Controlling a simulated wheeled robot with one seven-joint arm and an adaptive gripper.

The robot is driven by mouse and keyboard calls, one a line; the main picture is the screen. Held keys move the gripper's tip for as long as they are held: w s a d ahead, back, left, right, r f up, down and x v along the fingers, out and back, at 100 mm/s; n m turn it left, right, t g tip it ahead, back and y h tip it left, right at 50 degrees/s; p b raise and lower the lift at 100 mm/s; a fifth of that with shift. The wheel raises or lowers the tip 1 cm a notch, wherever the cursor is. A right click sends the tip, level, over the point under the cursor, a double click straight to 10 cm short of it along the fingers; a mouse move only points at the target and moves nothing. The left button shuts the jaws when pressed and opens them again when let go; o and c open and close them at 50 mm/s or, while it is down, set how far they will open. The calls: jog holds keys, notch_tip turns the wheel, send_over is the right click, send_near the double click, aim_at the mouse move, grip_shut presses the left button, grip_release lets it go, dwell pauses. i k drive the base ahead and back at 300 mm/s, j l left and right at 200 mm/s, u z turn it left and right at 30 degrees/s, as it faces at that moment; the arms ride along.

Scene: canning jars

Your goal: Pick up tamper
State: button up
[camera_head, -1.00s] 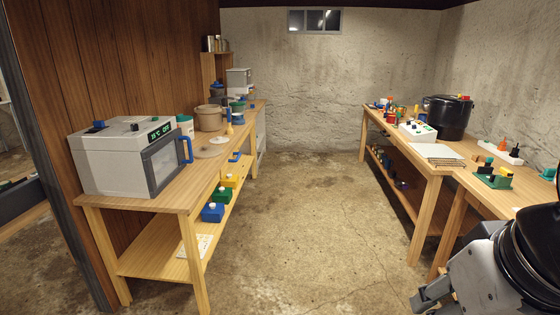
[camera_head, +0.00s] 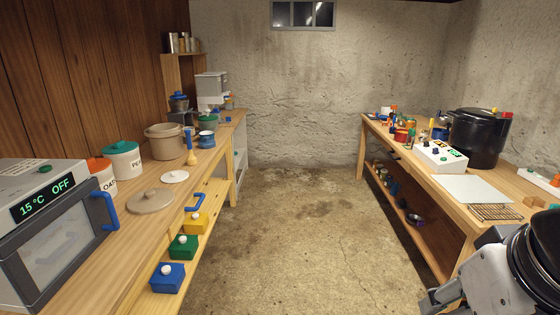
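A tall upright tool with a blue handle and a yellowish wooden foot (camera_head: 191,147) stands on the left bench, between the beige crock (camera_head: 164,141) and a small blue pot (camera_head: 206,139). It looks like the tamper, but it is small in view and I cannot be sure. My gripper (camera_head: 436,298) is low at the right edge, far from the tool, across the open floor. Its fingertips are partly cut off or hidden by the arm, and I cannot tell if it is open. Nothing is seen held in it.
The left bench (camera_head: 106,227) carries an oven (camera_head: 55,245), labelled canisters and two round lids; small coloured boxes sit on its lower shelf. The right bench (camera_head: 450,215) holds a black canner (camera_head: 478,137) and a white control box (camera_head: 440,157). The concrete floor between is clear.

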aim_at(191, 160)
jog(key=i, duration=1.9)
jog(key=i+u, duration=0.2)
jog(key=i, duration=0.35)
jog(key=i+l+u, duration=0.1)
jog(key=i+u, duration=0.15)
jog(key=i, duration=0.3)
jog(key=i+l+u, duration=0.2)
jog(key=i, duration=0.3)
jog(key=i+j+u, duration=0.15)
jog(key=i+u, duration=0.25)
jog(key=i, duration=0.2)
jog(key=i+u, duration=0.45)
jog(key=i+l, duration=0.05)
jog(key=i, duration=0.05)
